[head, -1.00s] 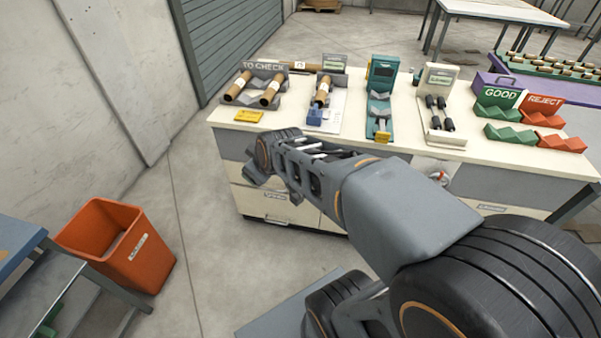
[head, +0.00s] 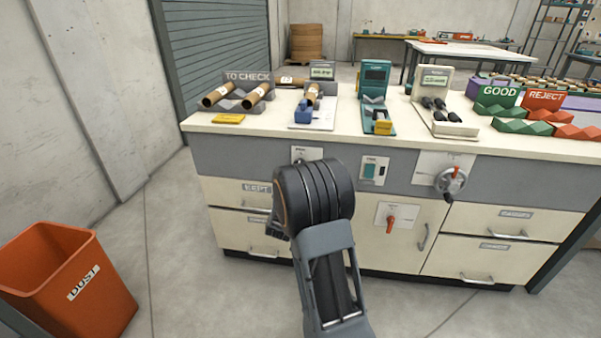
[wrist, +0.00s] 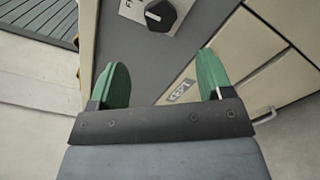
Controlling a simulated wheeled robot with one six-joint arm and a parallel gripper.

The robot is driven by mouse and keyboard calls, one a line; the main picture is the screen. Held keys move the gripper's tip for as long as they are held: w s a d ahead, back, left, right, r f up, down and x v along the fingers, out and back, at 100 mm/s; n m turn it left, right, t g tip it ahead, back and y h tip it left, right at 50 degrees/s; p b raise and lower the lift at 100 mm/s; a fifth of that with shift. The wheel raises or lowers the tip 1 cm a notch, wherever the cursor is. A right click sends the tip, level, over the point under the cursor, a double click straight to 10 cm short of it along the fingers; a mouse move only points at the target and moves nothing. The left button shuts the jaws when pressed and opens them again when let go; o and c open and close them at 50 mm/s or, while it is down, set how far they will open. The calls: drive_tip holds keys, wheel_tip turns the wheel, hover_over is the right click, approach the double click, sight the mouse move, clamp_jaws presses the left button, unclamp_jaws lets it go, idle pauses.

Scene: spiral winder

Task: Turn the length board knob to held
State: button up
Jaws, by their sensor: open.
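A black round knob (wrist: 160,15) with a white pointer line sits on a pale plate at the top of the wrist view. Its label is cut off, so I cannot read its setting. In the head view a pale knob plate (head: 307,154) shows on the grey front band of the bench, partly hidden by my arm. My gripper (wrist: 162,76) is open and empty, its two green fingers apart, below the knob in the wrist view and not touching it. In the head view it is mostly hidden behind my arm.
The bench (head: 230,155) carries the length board (head: 312,118) with a blue slider. A switch plate (head: 374,171), a hand crank (head: 450,181) and a red knob (head: 390,222) are on its front. An orange dust bin (head: 70,285) stands at left. The floor between is clear.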

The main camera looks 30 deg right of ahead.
drive_tip(key=b+x, duration=0.2)
drive_tip(key=x, duration=1)
drive_tip(key=shift+w+d, duration=0.2)
drive_tip(key=shift+w, duration=0.1)
drive_tip(key=shift+c, duration=0.3)
